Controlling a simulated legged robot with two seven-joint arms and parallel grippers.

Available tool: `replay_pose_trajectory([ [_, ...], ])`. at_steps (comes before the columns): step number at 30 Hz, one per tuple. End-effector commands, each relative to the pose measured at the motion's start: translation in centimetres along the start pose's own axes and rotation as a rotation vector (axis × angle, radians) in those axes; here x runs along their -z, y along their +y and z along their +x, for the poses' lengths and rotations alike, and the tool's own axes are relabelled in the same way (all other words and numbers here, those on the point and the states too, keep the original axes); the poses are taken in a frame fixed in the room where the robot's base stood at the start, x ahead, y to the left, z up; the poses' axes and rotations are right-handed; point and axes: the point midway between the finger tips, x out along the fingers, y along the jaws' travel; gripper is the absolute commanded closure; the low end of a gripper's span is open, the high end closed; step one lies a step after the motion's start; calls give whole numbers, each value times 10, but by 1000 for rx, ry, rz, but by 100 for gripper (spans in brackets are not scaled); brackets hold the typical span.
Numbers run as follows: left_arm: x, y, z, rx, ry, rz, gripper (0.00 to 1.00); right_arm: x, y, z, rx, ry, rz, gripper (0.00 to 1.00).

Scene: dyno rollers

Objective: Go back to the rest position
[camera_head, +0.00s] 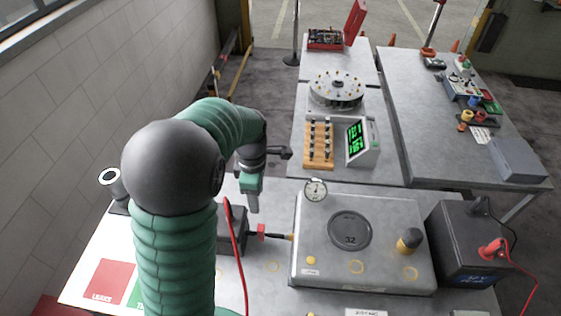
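My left arm comes in from the lower left with green bellows sleeves and a large dark ball joint. Its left gripper (252,203) points down over the near table, just left of the grey box with the round plate marked 32 (350,232). The finger gap is too small to make out, so I cannot tell if it is open or shut, and no held object shows. My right gripper is not in view.
A black box with a red clamp (470,245) stands right of the grey box. A dial gauge (315,190) sits at the grey box's back edge. Behind are a wooden rack (319,143), a green-digit display (360,140) and a round carousel (336,90). A tiled wall is at left.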

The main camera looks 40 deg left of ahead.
Motion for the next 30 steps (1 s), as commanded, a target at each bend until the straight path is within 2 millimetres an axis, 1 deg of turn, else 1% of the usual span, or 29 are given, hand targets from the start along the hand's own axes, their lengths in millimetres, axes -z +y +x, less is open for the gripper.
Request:
replay_pose_trajectory([
  [4,-3,-2,3,-3,-1,36,48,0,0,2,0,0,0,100],
  [5,-6,-4,6,-6,-2,73,48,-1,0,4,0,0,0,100],
  [7,-17,-12,18,-22,-5,232,48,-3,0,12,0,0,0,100],
  [8,-24,-17,24,-33,-6,331,48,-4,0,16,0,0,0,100],
  [11,-49,-41,50,-82,3,760,48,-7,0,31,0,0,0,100],
  [12,-59,-52,60,-106,12,951,48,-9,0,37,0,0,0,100],
  [14,-73,-69,73,-140,33,1231,48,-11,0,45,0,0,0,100],
  [15,-81,-80,81,-162,50,1406,48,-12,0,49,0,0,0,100],
  [18,-94,-102,95,-206,95,1763,48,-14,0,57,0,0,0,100],
  [19,-97,-107,98,-215,108,1844,48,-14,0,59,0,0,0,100],
  [21,-101,-115,102,-231,131,1980,48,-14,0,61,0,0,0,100],
  [23,-103,-118,104,-238,143,2044,48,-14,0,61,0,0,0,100],
  [25,-104,-119,104,-241,148,2071,48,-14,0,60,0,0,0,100],
  [30,-104,-119,103,-240,147,2069,48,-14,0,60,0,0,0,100],
])
